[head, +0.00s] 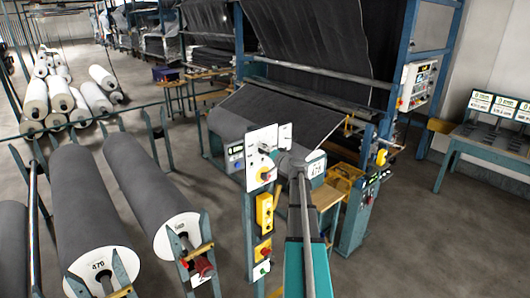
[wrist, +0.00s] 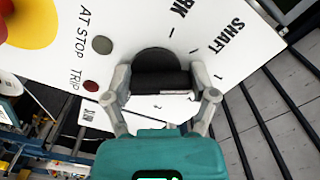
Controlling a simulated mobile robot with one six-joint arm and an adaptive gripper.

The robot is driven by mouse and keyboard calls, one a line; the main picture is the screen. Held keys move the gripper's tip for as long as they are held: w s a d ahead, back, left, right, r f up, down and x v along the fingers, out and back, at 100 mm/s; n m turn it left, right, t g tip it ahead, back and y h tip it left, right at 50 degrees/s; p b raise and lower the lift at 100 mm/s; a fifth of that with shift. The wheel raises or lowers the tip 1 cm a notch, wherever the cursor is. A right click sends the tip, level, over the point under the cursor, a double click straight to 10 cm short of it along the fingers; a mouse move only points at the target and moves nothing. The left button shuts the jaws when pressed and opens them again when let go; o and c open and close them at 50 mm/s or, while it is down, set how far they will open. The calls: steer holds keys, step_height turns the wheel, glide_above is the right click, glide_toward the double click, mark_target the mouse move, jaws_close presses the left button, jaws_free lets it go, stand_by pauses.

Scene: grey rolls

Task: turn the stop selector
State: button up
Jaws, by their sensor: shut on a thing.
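The stop selector (wrist: 160,62) is a black knob with a raised grip bar on a white panel (wrist: 215,20), seen in the wrist view. My gripper (wrist: 160,82) has a finger at each side of the bar and is shut on it. The panel carries the words "AT STOP", "TRIP" and "SHAFT", with tick marks around the knob. The panel also shows in the head view (head: 262,136) on a post, where my arm hides the knob.
A red and yellow button (wrist: 25,20) and two small round lamps sit left of the knob. Yellow boxes (head: 264,212) hang below the panel.

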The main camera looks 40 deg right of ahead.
steer(key=shift+w+d+r+m, duration=0.1)
steer(key=shift+r+m, duration=0.05)
steer(key=shift+m, duration=1.05)
steer(key=o, duration=1)
steer(key=shift+o, duration=0.2)
steer(key=s, duration=1.2)
